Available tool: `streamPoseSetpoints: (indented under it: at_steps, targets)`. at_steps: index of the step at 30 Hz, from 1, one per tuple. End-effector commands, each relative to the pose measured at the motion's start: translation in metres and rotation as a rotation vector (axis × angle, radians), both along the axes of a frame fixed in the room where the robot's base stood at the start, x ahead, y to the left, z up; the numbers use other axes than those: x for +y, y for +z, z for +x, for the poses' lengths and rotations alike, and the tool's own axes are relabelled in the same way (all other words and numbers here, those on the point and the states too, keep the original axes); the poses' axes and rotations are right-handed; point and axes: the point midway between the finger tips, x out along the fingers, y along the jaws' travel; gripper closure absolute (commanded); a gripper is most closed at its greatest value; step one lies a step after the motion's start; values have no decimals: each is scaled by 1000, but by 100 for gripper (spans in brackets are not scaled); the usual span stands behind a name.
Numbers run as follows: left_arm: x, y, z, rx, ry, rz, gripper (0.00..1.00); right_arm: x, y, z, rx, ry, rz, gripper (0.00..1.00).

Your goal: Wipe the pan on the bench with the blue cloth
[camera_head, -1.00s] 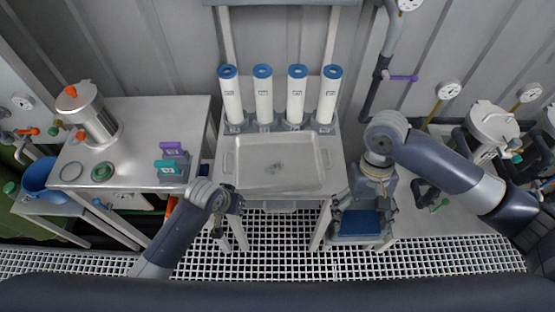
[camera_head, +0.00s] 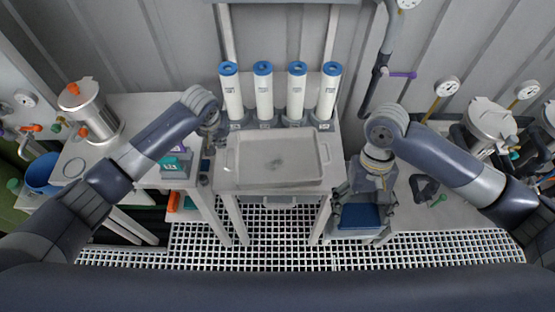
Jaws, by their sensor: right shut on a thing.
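The pan (camera_head: 248,178) is a shallow grey metal tray on the middle bench. A faint grey smudge (camera_head: 275,163) shows on its floor. A flat blue piece, seemingly the blue cloth (camera_head: 359,216), is low to the right of the bench. My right gripper (camera_head: 368,185) points down just above and behind it, right of the pan. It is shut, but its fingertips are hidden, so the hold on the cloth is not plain. My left gripper (camera_head: 210,135) is at the bench's back left, beside the pan's left rear corner. Its jaws are too small to read.
Several white, blue-capped cartridges (camera_head: 264,95) stand behind the pan. The left table (camera_head: 125,115) holds a steel canister (camera_head: 90,112) and a teal-handled item (camera_head: 172,165), partly hidden by my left arm. A white-lidded vessel (camera_head: 490,122) is at right. Open grating lies in front.

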Motion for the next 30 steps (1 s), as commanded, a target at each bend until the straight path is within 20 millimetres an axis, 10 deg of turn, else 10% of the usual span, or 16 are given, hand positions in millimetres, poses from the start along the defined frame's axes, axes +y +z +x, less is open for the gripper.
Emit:
streamPoseSetpoints:
  at_steps: [15,30]
  targets:
    - [1,-46,0,-2,0,1,100,0,-51,0,0,0,0,36]
    - [0,-48,0,-1,-1,1,100,0,-54,0,0,0,0,36]
